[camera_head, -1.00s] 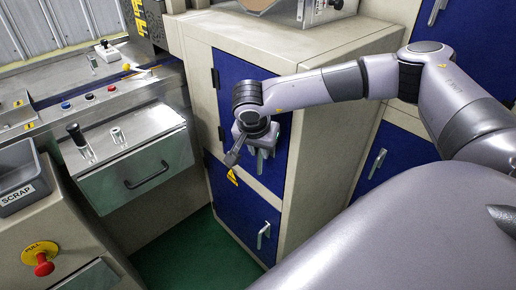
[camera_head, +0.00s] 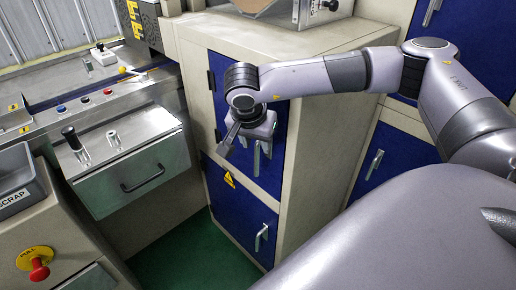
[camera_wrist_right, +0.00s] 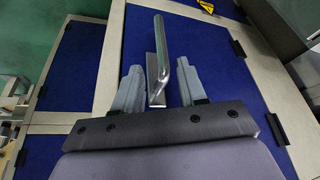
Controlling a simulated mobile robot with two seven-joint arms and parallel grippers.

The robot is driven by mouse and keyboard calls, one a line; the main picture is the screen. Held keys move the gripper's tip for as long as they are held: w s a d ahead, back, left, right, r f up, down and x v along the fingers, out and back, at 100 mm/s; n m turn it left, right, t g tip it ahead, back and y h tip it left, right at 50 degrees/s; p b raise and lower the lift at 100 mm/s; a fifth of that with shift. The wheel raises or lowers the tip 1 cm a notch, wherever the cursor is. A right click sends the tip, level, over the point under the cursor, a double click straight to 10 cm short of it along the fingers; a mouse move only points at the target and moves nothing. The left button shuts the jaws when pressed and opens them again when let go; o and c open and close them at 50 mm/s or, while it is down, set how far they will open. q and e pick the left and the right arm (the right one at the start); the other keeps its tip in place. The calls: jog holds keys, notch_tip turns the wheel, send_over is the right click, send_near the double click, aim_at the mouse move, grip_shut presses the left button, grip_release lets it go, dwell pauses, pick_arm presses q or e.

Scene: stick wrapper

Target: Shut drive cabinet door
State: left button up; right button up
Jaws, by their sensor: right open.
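The drive cabinet's upper blue door (camera_head: 230,78) sits in the beige cabinet front, with dark hinges on its left edge. It looks flush with the frame; my arm hides part of it, so I cannot tell if a small gap remains. My right gripper (camera_head: 262,152) is in front of this door, fingers pointing down, open. In the right wrist view, the metal door handle (camera_wrist_right: 160,45) lies between the spread fingers of the gripper (camera_wrist_right: 160,78), not clamped. My left gripper is not in view.
A lower blue door (camera_head: 236,209) with a metal handle is below. A steel drawer unit (camera_head: 135,178), a scrap bin (camera_head: 18,183) and a red stop button (camera_head: 39,270) are at the left. Green floor (camera_head: 185,255) is clear between them.

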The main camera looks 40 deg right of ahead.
jog(key=v, duration=0.2)
jog(key=shift+s+a+r, duration=0.1)
jog(key=shift+s+r, duration=0.05)
jog(key=shift+r, duration=0.25)
